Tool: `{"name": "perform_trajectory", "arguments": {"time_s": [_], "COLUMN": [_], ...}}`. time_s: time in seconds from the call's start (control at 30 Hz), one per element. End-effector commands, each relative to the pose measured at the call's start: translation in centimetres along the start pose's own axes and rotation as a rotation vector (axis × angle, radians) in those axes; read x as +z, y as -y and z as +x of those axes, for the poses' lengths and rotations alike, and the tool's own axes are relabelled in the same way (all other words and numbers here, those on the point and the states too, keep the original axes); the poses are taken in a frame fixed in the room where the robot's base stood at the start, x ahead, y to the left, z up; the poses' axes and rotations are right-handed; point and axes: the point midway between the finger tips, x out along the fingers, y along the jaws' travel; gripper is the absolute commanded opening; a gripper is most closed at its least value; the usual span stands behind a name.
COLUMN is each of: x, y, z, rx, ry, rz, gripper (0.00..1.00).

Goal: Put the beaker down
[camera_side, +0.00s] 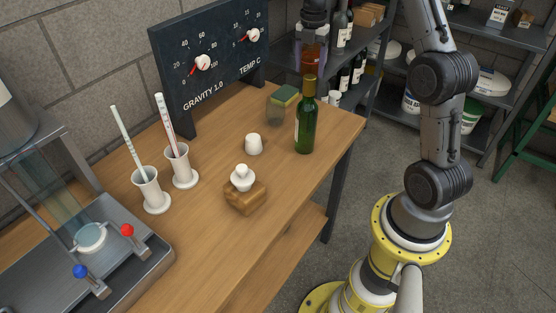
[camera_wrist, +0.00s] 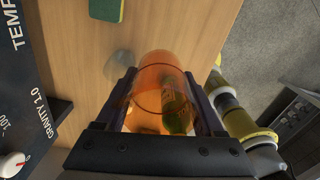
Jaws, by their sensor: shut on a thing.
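The beaker is a clear amber vessel with a dark line around it. It sits between the two fingers of my gripper (camera_wrist: 160,86) in the wrist view, where the beaker (camera_wrist: 155,75) fills the middle. In the side view my gripper (camera_side: 313,48) is at the top, shut on the beaker (camera_side: 309,60). The beaker is held in the air, above the height of the green bottle's neck, near the table's far right end. The wooden table (camera_side: 215,240) lies below. The beaker's base is hard to make out in the side view.
A green bottle (camera_side: 305,128) stands near the table's right edge; a small clear glass (camera_side: 275,114) and green-yellow sponge (camera_side: 284,95) are behind it. The front table is mostly clear.

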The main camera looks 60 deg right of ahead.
Motion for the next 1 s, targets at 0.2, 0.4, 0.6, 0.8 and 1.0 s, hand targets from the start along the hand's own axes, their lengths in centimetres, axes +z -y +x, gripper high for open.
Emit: {"name": "perform_trajectory", "arguments": {"time_s": [0.2,0.4,0.6,0.8,1.0], "x": [0.0,-1.6,-5.6,-10.7,-17.8], "y": [0.0,0.1,0.6,2.0,5.6], "z": [-4.9,-7.5,-8.2,-8.9,-9.1], "rx": [0.002,-0.001,0.000,0.000,0.001], "ry": [0.002,-0.001,-0.001,0.000,0.000], "rz": [0.000,-0.009,-0.023,-0.042,-0.073], "gripper": [0.15,0.15,0.15,0.15,0.15]}}
